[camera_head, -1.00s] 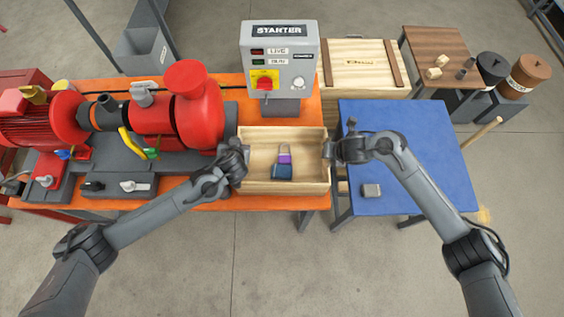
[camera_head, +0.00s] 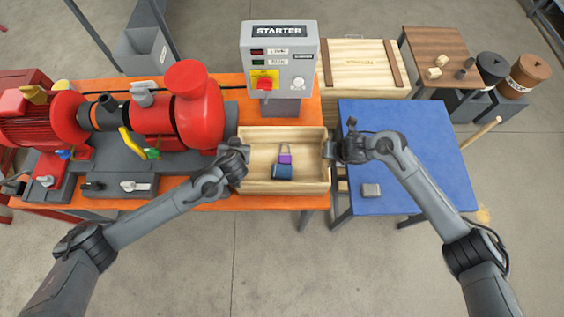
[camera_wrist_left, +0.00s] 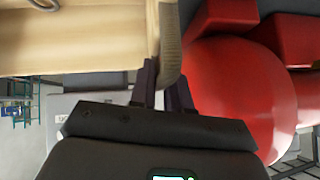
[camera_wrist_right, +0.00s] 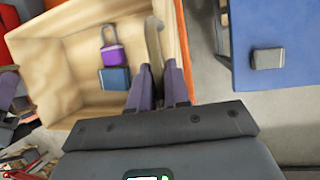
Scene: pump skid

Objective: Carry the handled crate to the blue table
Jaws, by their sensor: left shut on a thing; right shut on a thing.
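The handled crate (camera_head: 283,187) is a light wooden open box at the right end of the orange table, in front of the starter box. A purple padlock (camera_wrist_right: 112,54) and a blue block-like item (camera_wrist_right: 114,79) lie inside it. My left gripper (camera_head: 243,163) is shut on the crate's left end handle; the left wrist view shows the handle (camera_wrist_left: 169,45) between the fingers. My right gripper (camera_head: 330,152) is shut on the right end handle (camera_wrist_right: 154,45). The blue table (camera_head: 415,170) stands just right of the crate. I cannot tell whether the crate touches the orange table.
The red pump (camera_head: 165,108) stands close left of my left gripper. The grey starter box (camera_head: 280,65) stands behind the crate. A small grey block (camera_head: 371,190) lies on the blue table's front left; most of its top is clear. A lidded wooden crate (camera_head: 360,70) is behind.

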